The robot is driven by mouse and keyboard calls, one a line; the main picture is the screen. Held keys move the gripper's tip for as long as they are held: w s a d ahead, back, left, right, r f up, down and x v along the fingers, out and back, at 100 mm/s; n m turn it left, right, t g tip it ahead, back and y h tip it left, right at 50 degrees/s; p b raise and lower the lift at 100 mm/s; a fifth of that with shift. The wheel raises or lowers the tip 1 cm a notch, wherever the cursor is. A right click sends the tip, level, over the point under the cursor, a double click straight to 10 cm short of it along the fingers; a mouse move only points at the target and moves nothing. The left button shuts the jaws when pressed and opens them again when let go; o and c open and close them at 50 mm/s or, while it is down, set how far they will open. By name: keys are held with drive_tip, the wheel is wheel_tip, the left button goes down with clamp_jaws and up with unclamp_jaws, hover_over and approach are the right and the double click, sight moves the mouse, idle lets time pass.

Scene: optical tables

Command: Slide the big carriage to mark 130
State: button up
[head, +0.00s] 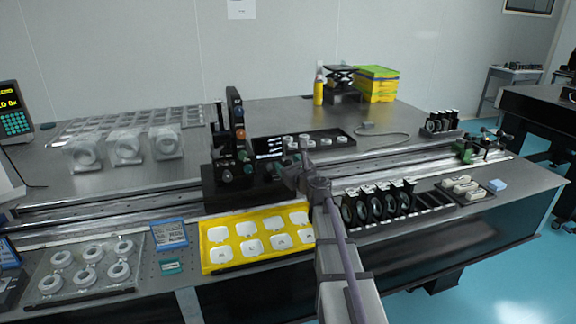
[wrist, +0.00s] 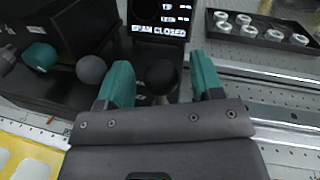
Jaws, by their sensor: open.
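The big carriage (head: 222,182) is a tall black block on the long rail, left of centre in the head view, with a column and several knobs on it. Its black body fills the upper left of the wrist view (wrist: 60,88). My gripper (head: 290,172) is at its right side. In the wrist view my gripper (wrist: 163,72) has two teal fingers spread apart, with a dark round knob (wrist: 162,76) between them. The fingers are not closed on it. A scale strip runs along the rail's front edge, but its numbers are too small to read, so mark 130 cannot be picked out.
The rail (head: 110,206) runs across the table. A small screen (wrist: 160,18) reads "BEAM CLOSED". A black tray of white parts (head: 345,134) lies behind the rail. In front are a yellow tray (head: 207,262) and a rack of black-framed optics (head: 378,204). A green-knobbed device (head: 466,152) stands far right.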

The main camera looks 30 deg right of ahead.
drive_tip(key=s, duration=1)
drive_tip(key=shift+s+d, duration=0.2)
